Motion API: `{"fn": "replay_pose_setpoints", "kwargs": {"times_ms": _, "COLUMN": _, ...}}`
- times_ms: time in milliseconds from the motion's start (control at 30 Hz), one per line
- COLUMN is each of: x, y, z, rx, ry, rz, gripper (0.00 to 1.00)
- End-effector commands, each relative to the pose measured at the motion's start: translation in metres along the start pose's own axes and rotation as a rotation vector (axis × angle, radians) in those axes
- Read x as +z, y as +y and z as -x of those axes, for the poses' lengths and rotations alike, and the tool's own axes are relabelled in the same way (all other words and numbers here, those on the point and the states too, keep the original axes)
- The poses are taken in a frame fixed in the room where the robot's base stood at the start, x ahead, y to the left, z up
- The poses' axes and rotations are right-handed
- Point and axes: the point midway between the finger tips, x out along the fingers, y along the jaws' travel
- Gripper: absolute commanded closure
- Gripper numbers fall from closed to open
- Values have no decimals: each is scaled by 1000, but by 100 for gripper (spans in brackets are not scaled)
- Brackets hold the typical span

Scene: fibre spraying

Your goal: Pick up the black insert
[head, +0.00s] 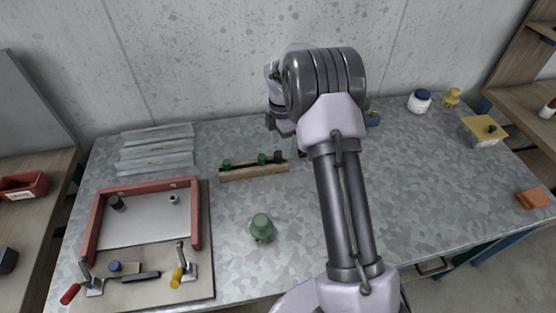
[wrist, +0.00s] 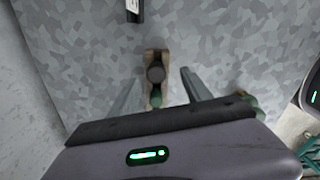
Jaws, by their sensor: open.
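The black insert (head: 278,156) stands at the right end of a narrow wooden rack (head: 238,174) in the head view. In the wrist view the round dark top of the insert (wrist: 155,73) shows between my fingers. My gripper (wrist: 158,84) is open, with one finger on each side of the rack and insert. I see no finger touching the insert, and the height gap cannot be told. In the head view the gripper is largely hidden by my arm.
Green inserts (head: 262,159) share the rack. A green piece (head: 261,225) stands in front. A red-framed tray (head: 197,220) with toggle clamps is at left. The bench between tray and rack is clear.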

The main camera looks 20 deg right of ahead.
Motion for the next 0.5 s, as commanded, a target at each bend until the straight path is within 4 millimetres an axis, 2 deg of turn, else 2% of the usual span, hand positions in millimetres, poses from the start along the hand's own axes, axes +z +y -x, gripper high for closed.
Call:
{"fn": "replay_pose_setpoints", "kwargs": {"times_ms": 167, "x": -2, "y": 3, "z": -18, "rx": 0, "ry": 0, "rz": 1, "gripper": 43}}
{"fn": "replay_pose_setpoints", "kwargs": {"times_ms": 333, "x": -5, "y": 7, "z": -52, "rx": -1, "ry": 0, "rz": 0, "gripper": 43}}
{"fn": "replay_pose_setpoints", "kwargs": {"times_ms": 500, "x": -5, "y": 8, "z": -56, "rx": 2, "ry": -1, "rz": 0, "gripper": 43}}
